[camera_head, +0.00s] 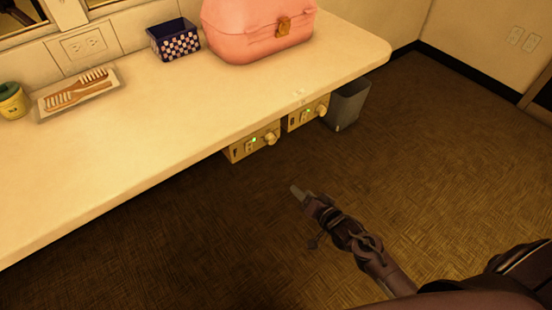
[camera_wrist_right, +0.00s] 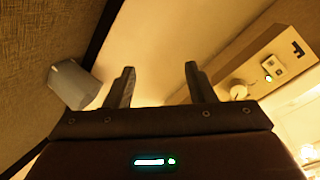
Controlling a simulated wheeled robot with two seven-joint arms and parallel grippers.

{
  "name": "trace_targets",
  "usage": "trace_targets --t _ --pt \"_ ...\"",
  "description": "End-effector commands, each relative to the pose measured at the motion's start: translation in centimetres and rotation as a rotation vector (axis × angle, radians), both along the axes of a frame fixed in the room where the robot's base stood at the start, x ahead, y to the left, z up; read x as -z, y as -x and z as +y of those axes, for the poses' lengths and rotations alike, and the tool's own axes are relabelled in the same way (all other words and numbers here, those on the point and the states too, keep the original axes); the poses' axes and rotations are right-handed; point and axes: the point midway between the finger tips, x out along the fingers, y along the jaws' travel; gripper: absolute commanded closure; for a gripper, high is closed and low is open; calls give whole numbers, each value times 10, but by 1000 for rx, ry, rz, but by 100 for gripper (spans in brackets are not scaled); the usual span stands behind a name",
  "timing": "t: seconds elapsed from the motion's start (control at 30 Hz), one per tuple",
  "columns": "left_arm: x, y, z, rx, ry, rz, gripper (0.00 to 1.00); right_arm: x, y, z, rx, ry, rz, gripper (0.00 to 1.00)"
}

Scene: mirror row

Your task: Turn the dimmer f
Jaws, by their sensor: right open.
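Two small dimmer boxes hang under the counter's front edge in the head view: a left box (camera_head: 244,150) and a right box (camera_head: 299,119). Each has a dark mark, a small switch with a green light, and a round knob; the left box's knob (camera_head: 271,139) and the right box's knob (camera_head: 321,109) both show. In the right wrist view one box face (camera_wrist_right: 284,60) shows a dark letter-like mark and a pale knob (camera_wrist_right: 237,90); I cannot tell which box it is. My right gripper (camera_head: 297,191) is open and empty, apart from both boxes. My left gripper is out of view.
A grey bin (camera_head: 349,103) stands right of the boxes. The floor (camera_head: 440,150) is otherwise clear.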

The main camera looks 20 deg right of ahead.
Motion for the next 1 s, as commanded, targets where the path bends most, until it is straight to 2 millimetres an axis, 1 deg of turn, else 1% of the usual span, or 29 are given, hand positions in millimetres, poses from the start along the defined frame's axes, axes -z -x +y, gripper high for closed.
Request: trace_targets --t 0.03,0.1,0.13,0.2,0.3,0.4,0.7,0.83,1.0 --pt "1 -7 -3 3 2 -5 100 -22 -12 6 -10 -73 -73 51" --pt "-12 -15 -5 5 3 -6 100 -60 -23 13 -26 -168 -149 51" --pt "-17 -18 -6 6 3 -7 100 -74 -25 16 -34 -201 -174 51" --pt "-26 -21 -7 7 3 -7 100 -98 -28 21 -51 -260 -215 51" --pt "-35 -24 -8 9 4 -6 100 -116 -33 26 -65 -304 -243 51" --pt "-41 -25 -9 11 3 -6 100 -121 -44 30 -67 -314 -249 51" --pt "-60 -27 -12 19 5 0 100 -120 -88 46 -64 -311 -247 51" --pt "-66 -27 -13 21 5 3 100 -119 -99 50 -65 -310 -246 51" --pt "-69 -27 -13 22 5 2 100 -119 -104 52 -65 -310 -244 51"
